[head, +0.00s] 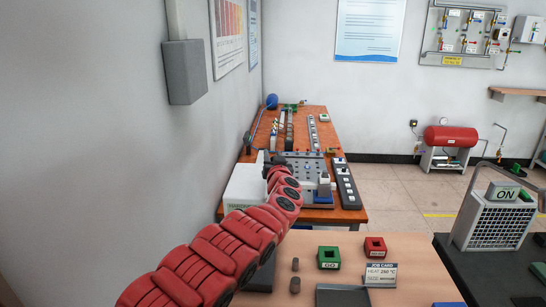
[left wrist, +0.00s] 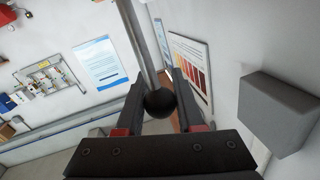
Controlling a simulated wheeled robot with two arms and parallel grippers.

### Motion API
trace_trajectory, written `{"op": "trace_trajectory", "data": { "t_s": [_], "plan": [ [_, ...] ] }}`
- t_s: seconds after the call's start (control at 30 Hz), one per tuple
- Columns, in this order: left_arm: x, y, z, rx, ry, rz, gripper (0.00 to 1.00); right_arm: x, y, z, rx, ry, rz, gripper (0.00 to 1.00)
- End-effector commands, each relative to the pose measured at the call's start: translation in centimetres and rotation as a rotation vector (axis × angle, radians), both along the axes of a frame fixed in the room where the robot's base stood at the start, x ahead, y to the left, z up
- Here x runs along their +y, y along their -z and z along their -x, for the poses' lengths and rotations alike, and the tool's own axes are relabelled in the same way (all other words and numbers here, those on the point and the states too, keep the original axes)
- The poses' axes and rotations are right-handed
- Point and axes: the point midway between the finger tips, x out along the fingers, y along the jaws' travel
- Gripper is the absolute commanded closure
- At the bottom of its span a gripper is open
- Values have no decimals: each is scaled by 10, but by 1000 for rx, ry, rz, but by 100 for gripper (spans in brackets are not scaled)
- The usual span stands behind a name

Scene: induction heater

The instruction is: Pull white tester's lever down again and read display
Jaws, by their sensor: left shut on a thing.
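The white tester (head: 243,188) stands on the far wooden bench, partly hidden behind my red left arm. Its display cannot be made out. My left gripper (head: 270,161) is small and dark at the tester's top right. In the left wrist view, the fingers of my left gripper (left wrist: 158,86) are shut on the dark ball knob (left wrist: 160,104) of the lever (left wrist: 138,45). The lever's metal rod runs up from the knob to the picture's top edge. My right gripper is not in view.
A grey perforated plate (head: 303,165) and a dark strip (head: 346,187) lie beside the tester. The near table (head: 330,250) holds a green block (head: 328,257), a red block (head: 375,247) and a job card (head: 381,272). A grey wall box (head: 184,72) hangs left.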

Motion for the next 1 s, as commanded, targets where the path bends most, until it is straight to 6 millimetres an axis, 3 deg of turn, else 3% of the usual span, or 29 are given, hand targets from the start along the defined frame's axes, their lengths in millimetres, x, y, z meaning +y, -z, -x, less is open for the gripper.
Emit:
{"op": "trace_trajectory", "data": {
  "t_s": [0.47, 1.0],
  "plan": [
    [0, 5, 8, -51, 1, -4, 100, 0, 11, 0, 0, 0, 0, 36],
    [-1, 25, 56, -425, 2, 0, 100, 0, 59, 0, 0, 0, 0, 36]
  ]
}}
